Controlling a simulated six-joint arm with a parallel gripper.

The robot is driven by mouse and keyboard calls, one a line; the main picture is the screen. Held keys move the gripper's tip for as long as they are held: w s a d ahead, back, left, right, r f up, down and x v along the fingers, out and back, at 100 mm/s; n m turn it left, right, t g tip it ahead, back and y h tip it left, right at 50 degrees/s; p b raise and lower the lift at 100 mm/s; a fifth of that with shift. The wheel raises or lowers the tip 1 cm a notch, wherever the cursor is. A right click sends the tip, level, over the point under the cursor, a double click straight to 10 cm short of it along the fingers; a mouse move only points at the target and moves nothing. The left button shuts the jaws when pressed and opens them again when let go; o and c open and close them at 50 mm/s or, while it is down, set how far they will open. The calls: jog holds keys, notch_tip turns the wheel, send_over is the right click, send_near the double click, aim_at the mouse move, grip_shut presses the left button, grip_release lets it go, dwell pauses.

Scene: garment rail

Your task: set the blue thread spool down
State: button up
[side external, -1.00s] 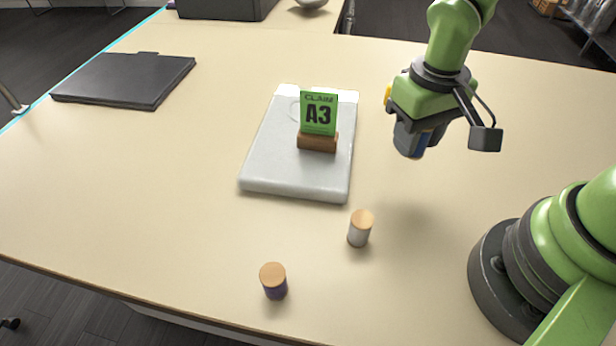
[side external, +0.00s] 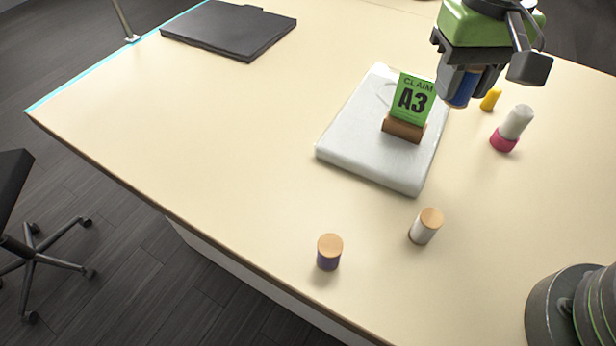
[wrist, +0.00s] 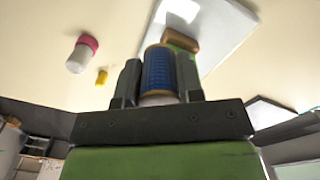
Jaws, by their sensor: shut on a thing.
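The blue thread spool (wrist: 159,68) is between the two fingers of my gripper (wrist: 158,80) in the wrist view, and the gripper is shut on it. In the side view the blue spool (side external: 463,88) shows under my gripper (side external: 461,92), partly hidden by the fingers. It appears held above the table, to the right of the green A3 claim card. A white spool (side external: 425,226) and a purple spool (side external: 329,252), both with wooden tops, stand on the table at the front.
A pale padded board (side external: 365,155) lies on the table, with the green A3 card (side external: 411,99) in a wooden block (side external: 404,128) on it. A white and pink object (side external: 513,128) and a yellow one (side external: 490,99) stand at right. A dark folder (side external: 228,29) lies far left.

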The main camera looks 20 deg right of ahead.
jog(key=w+a, duration=0.5)
jog(key=a, duration=0.4)
jog(key=m, duration=0.2)
send_near(303, 180)
notch_tip(303, 180, down, 7)
jog(key=shift+d+r, duration=0.15)
jog(key=shift+r, duration=0.05)
jog(key=shift+f, duration=0.15)
jog(key=o, duration=0.9)
notch_tip(303, 180, up, 12)
jog(key=shift+r, duration=0.2)
